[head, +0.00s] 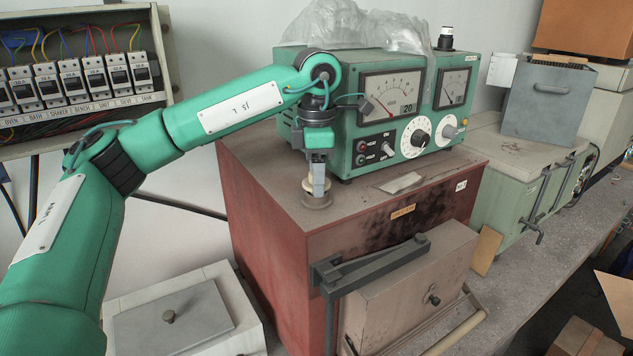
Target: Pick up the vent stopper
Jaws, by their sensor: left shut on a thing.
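The vent stopper (308,185) is a small pale plug on the top left of the red furnace (262,185). It stands at a round grey-brown collar (317,202) on the furnace top. My left gripper (318,184) points straight down over it and is shut on it. The fingers hide much of the stopper, and I cannot tell whether its lower end is clear of the collar. My right gripper is not in view.
A green meter box (385,150) stands on the furnace close behind my left gripper, with plastic sheeting (330,25) on top. A fuse panel (75,80) hangs at the left. A white lidded box (180,320) is below. A grey bin (548,100) stands right.

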